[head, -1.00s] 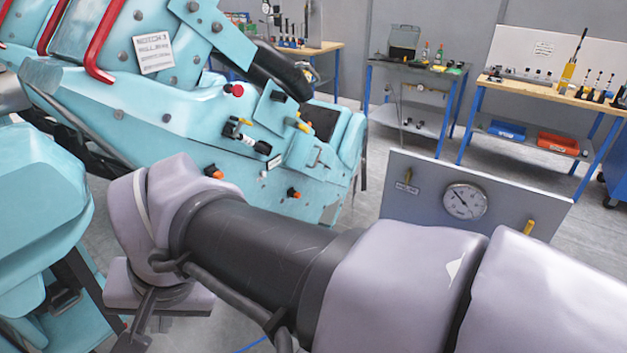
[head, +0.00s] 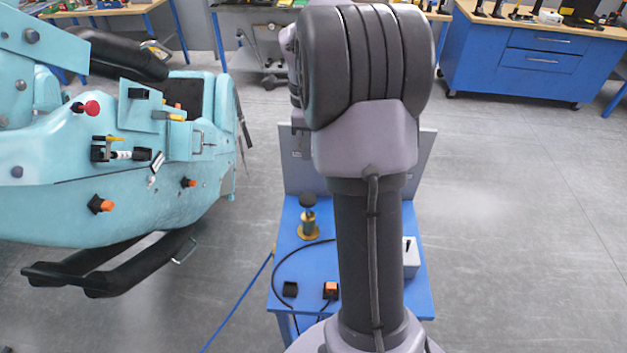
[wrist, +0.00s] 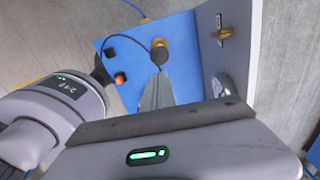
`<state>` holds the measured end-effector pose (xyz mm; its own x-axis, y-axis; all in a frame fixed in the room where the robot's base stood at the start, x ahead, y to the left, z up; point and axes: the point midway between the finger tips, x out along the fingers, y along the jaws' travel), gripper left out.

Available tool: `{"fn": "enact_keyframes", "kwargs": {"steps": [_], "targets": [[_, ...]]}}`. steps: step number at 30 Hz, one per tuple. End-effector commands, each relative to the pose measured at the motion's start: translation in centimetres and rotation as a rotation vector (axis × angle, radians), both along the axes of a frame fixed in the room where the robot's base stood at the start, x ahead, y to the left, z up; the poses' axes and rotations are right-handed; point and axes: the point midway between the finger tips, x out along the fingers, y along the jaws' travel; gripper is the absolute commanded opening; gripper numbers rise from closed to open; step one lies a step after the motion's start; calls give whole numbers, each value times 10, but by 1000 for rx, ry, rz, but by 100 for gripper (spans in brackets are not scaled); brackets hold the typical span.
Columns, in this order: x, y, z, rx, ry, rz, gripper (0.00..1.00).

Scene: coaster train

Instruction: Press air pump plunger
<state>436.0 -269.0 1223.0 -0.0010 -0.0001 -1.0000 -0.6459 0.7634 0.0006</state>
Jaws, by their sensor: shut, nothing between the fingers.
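The air pump (head: 309,226) stands upright on a small blue table, with a brass body and a round black plunger knob (head: 308,200) on top. The knob appears raised above the body. In the wrist view the pump (wrist: 159,52) is seen from above, just beyond the fingertips. My gripper (wrist: 158,75) is shut and empty, its grey fingers pointing towards the pump. The fingers appear apart from the knob, though the exact gap is unclear.
The blue table (head: 340,263) also carries an orange-topped switch (head: 331,288), a black block (head: 290,289), a cable and a white box (head: 411,257). A grey upright panel (head: 296,165) stands behind. The turquoise coaster car (head: 120,200) is at left. Floor at right is clear.

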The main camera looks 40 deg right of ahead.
Motion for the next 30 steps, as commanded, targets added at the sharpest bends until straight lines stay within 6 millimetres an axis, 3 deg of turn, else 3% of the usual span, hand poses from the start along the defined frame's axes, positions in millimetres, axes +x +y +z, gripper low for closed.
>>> {"fn": "enact_keyframes", "kwargs": {"steps": [8,21,30], "targets": [[0,1,-9,1,1,3,0],[-1,1,-103,2,2,4,0],[0,1,-138,1,-1,4,0]]}}
